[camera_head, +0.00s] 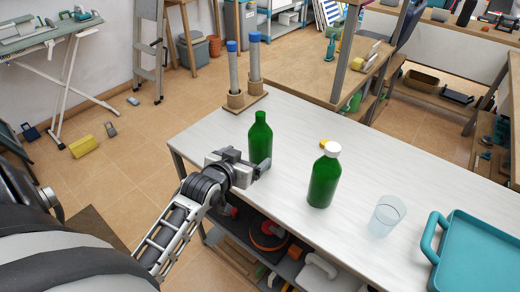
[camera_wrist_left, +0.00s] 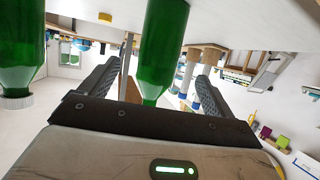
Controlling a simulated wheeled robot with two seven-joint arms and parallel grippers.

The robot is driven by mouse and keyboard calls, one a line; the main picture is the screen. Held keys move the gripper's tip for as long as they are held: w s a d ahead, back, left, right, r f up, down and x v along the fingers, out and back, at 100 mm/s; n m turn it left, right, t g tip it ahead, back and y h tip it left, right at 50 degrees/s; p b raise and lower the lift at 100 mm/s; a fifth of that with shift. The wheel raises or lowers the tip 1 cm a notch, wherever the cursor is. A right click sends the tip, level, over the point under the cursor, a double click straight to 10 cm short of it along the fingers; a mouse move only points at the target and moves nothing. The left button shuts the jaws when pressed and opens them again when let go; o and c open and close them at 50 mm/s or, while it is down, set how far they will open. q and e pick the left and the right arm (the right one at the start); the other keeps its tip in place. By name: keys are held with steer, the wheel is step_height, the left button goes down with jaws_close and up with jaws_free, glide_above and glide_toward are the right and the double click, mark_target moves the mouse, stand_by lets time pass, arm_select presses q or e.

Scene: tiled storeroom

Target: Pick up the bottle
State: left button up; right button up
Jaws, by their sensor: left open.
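A green bottle (camera_head: 260,138) without a white cap stands upright near the left end of the white table (camera_head: 350,141). A second green bottle (camera_head: 324,178) with a white cap stands to its right. My left gripper (camera_head: 252,165) is open at the table's left edge, at the near side of the capless bottle. In the left wrist view, which is upside down, the capless bottle (camera_wrist_left: 167,45) shows between the two fingers, with gaps on both sides; I cannot tell how deep it is between them. The white-capped bottle (camera_wrist_left: 20,55) is at the left there. My right gripper is not in view.
A clear glass (camera_head: 387,215) and a teal tray (camera_head: 480,262) stand to the right on the table. A small yellow object (camera_head: 324,143) lies behind the bottles. A wooden stand with two blue-topped tubes (camera_head: 254,62) is at the far left corner. A lower shelf (camera_head: 285,262) holds clutter.

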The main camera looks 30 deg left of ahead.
mark_target(255, 151)
arm_select(q)
steer(key=x, duration=0.5)
steer(key=shift+f+x, duration=0.25)
steer(key=shift+x, duration=2.45)
steer(key=shift+s, duration=0.15)
steer(key=shift+c, duration=0.3)
steer(key=c, duration=1)
steer(key=shift+r, duration=0.1)
steer(key=shift+c, duration=1.4)
